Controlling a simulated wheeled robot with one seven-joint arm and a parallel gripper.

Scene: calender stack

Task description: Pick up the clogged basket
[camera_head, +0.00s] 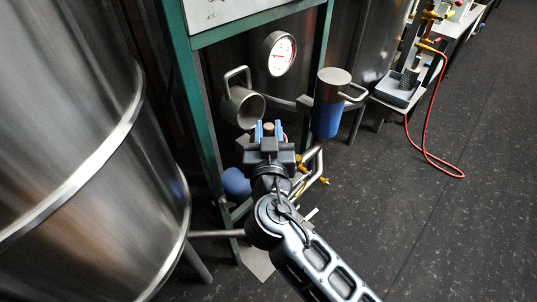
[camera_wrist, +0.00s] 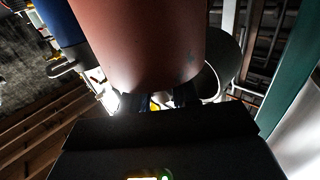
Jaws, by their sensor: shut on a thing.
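In the wrist view, a smooth reddish-brown rounded body, the basket (camera_wrist: 140,40), fills the space ahead of the dark fingers (camera_wrist: 158,99). Its mesh or clogging cannot be made out. A metal cup with a handle (camera_head: 241,107) hangs tilted and open just left of my gripper.
A blue-bodied canister with a metal lid and handle (camera_head: 327,118) stands close on the right. A green frame (camera_head: 198,110), dial gauge (camera_head: 279,53) and pipes (camera_head: 313,160) surround the spot. A large steel tank (camera_head: 70,150) is at left. Floor at right is open, crossed by a red hose (camera_head: 425,135).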

